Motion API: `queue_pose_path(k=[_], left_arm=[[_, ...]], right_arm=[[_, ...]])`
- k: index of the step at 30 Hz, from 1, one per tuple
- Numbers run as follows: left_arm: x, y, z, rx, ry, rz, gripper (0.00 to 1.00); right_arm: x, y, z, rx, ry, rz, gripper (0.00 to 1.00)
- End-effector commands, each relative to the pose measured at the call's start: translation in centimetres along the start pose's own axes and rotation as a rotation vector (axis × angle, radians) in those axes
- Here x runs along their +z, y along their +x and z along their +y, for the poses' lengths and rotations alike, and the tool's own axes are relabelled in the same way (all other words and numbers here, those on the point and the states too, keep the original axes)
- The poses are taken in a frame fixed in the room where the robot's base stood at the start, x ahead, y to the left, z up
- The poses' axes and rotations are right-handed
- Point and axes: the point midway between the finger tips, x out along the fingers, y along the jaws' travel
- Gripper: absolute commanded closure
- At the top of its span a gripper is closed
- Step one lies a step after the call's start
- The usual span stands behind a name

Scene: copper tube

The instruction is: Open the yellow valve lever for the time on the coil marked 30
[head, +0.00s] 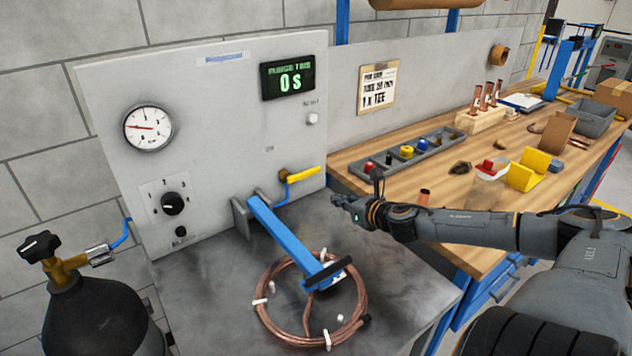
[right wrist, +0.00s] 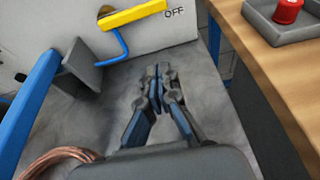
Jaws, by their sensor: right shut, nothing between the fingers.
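The yellow valve lever (head: 303,175) sits on the grey panel above a blue hose. In the right wrist view the lever (right wrist: 132,17) lies nearly level, its free end beside the word OFF. The copper coil (head: 268,325) lies on the dark metal bench under a blue clamp bar. A pale tag (head: 335,282) is on it, its marking unreadable here. My right gripper (head: 343,206) is to the right of and below the lever, apart from it. Its fingers (right wrist: 160,75) are shut and empty. My left gripper is not in view.
The timer display (head: 287,79) reads 0 s. A gauge (head: 148,128) and knob (head: 172,204) are on the panel. The blue clamp bar (head: 282,232) juts out left of my right gripper. The wooden workbench (head: 425,181) with a parts tray (head: 447,135) is at right.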

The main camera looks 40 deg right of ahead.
Motion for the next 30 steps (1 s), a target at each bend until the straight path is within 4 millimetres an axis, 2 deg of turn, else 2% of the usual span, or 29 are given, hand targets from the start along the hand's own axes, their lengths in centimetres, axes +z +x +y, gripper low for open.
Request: queue_pose_path(k=[8,19,30], left_arm=[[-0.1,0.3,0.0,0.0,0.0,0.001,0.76],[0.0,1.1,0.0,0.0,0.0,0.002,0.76],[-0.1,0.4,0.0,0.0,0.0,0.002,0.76]], right_arm=[[0.0,0.5,0.0,-0.001,0.003,-0.002,1.0],[0.1,2.6,0.0,0.0,0.002,-0.004,1.0],[0.3,5.2,0.1,0.001,0.003,-0.005,1.0]])
